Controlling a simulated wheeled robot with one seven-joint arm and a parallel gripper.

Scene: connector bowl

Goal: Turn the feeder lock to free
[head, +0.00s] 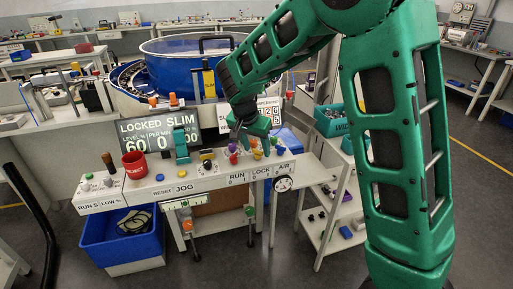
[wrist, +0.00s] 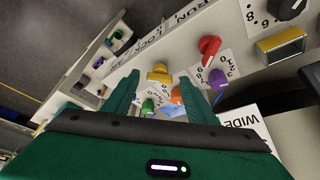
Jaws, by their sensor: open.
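My gripper (head: 245,137) is open over the right part of the white control panel (head: 210,175). In the wrist view its two green fingers (wrist: 160,78) stand apart, with a yellow knob (wrist: 160,74) showing between their tips. I cannot tell whether the fingers touch it. The yellow knob also shows in the head view (head: 257,154), just behind the LOCK label (head: 261,172), so it appears to be the feeder lock. The display (head: 160,137) reads LOCKED SLIM.
A red knob (wrist: 209,45), a purple knob (wrist: 217,78), an orange knob (wrist: 178,95) and a green knob (wrist: 148,105) are close by. A red cup-like REJECT part (head: 135,165) stands on the panel's left. A blue bowl (head: 190,70) is behind.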

